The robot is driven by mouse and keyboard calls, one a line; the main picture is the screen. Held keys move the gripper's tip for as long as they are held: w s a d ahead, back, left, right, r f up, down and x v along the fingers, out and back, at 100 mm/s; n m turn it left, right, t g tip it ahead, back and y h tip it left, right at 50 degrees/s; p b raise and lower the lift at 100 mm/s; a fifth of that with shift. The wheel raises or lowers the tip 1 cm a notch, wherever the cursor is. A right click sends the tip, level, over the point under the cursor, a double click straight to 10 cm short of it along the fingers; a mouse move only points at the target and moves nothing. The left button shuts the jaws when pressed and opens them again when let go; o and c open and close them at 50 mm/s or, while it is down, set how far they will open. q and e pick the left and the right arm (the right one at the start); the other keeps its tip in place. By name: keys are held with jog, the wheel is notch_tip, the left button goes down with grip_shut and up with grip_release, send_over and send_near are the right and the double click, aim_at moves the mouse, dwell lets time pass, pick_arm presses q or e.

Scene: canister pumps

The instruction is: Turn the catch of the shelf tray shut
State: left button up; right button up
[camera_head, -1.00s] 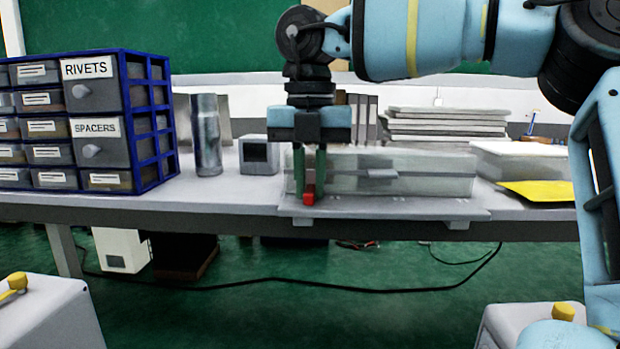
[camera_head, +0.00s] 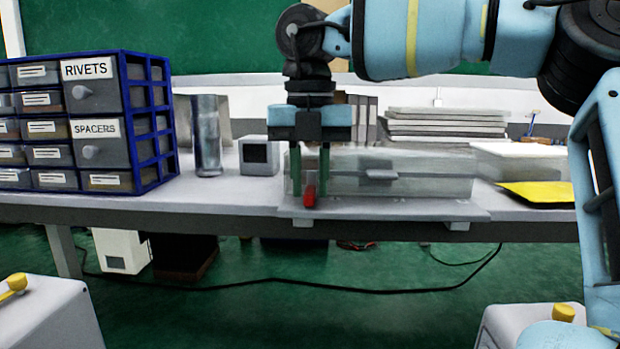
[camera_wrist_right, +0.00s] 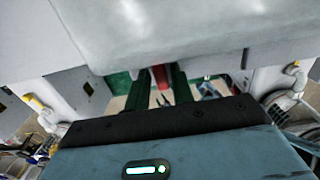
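The shelf tray appears to be the long translucent box (camera_head: 430,184) on the bench in the head view. A small red catch (camera_head: 309,197) sits at the left part of its front; it also shows in the wrist view (camera_wrist_right: 160,76). My right gripper (camera_head: 310,188) points down, with one green finger on each side of the catch. Narrow gaps show between the fingers and the red piece, so the gripper looks open around it. The fingers (camera_wrist_right: 160,92) also flank it in the wrist view. My left gripper is out of view.
A blue drawer cabinet (camera_head: 155,125) labelled rivets and spacers stands at the left. A grey cylinder (camera_head: 207,135) and a small grey box (camera_head: 259,156) stand between it and the tray. Stacked panels (camera_head: 445,125) are behind. A yellow sheet (camera_head: 540,194) lies at the right.

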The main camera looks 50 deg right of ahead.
aim_at(310, 189)
notch_tip(310, 189, up, 8)
jog(key=shift+f, duration=0.2)
dwell(0.8)
